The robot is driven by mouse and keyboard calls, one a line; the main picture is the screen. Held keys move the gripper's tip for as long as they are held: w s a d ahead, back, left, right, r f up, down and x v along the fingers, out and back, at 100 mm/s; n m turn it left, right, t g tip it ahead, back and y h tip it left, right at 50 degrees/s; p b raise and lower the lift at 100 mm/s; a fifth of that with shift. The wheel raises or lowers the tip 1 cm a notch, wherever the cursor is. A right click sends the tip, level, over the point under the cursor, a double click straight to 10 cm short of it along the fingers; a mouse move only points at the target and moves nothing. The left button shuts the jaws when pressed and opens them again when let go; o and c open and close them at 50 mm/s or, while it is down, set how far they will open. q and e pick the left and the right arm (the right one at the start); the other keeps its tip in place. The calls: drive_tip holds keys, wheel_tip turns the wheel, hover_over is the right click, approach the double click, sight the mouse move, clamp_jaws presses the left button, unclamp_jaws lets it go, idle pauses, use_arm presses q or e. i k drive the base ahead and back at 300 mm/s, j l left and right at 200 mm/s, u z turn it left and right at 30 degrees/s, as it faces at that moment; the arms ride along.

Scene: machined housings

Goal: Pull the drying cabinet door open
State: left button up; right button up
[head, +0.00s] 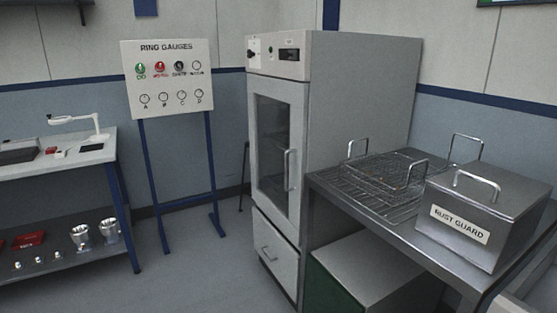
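The drying cabinet (360,110) is a tall grey unit standing in the middle of the head view. Its door (276,210) has a dark glass window (272,150) and looks shut. A vertical bar handle (289,170) is on the door's right side. A control panel with a knob and a dark display is above the door, and a drawer (275,248) with its own small handle is below it. Neither of my grippers shows in the head view.
A metal table (318,186) adjoins the cabinet's right side, with a wire basket (385,174) and a box labelled RUST GUARD (480,215). A RING GAUGES board (170,80) stands left, beside a workbench (85,158). The floor (200,270) before the cabinet is clear.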

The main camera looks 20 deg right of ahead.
sight(295, 93)
drive_tip(key=i+z, duration=0.35)
drive_tip(key=i, duration=0.15)
drive_tip(key=i+j+z, duration=0.15)
drive_tip(key=i+z, duration=0.2)
drive_tip(key=i, duration=0.1)
